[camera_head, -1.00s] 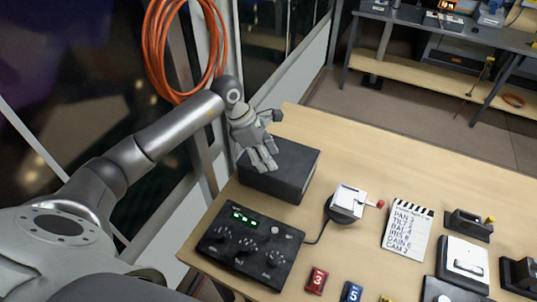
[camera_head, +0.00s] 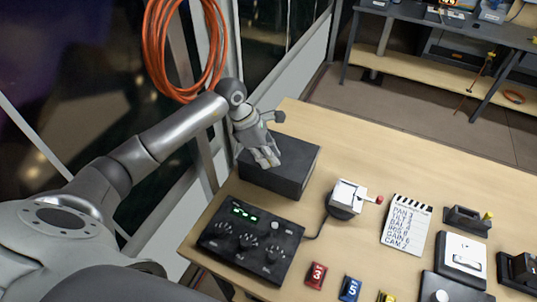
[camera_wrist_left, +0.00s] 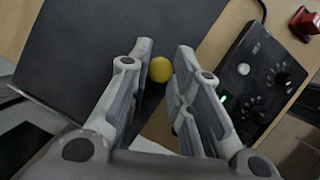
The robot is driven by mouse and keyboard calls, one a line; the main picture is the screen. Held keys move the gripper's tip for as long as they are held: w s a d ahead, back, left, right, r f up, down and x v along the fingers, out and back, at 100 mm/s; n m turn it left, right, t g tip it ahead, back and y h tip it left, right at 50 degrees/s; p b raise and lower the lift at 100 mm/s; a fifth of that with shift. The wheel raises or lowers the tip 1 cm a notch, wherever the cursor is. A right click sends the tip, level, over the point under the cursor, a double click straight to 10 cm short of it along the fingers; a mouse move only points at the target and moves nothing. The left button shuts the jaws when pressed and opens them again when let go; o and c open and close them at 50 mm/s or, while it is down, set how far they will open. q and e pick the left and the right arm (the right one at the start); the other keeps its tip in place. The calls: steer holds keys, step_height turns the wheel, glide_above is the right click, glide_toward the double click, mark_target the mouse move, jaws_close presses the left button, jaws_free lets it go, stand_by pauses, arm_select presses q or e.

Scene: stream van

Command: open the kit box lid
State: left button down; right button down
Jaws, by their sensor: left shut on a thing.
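The kit box (camera_head: 291,176) is a dark box at the far left of the wooden table. Its lid (camera_head: 302,153) looks down and flat; it fills the upper left of the left wrist view (camera_wrist_left: 85,50). A small round yellow knob (camera_wrist_left: 160,69) shows at the lid's front edge. My left gripper (camera_head: 268,161) is over the box's near left part. In the left wrist view its fingers (camera_wrist_left: 160,88) stand on either side of the knob, shut on it. The knob is hidden by the fingers in the head view. My right gripper is not in view.
A black control panel (camera_head: 250,242) with knobs and a green display stands in front of the box. A white-topped device (camera_head: 347,196) with a red-tipped lever and a clapper-style board (camera_head: 406,222) are to the right. The table behind them is clear.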

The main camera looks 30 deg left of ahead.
arm_select(q)
steer(key=shift+w+f+b, duration=0.1)
steer(key=shift+w+b, duration=0.2)
steer(key=shift+b, duration=0.15)
steer(key=b, duration=0.8)
glide_toward(289, 141)
steer(key=x, duration=0.5)
steer(key=shift+s+d+f, duration=0.1)
steer(key=shift+s+f, duration=0.2)
steer(key=shift+w+r, duration=0.1)
steer(key=shift+w, duration=0.25)
steer(key=c, duration=1.3)
jaws_free()
steer(key=shift+r, duration=0.15)
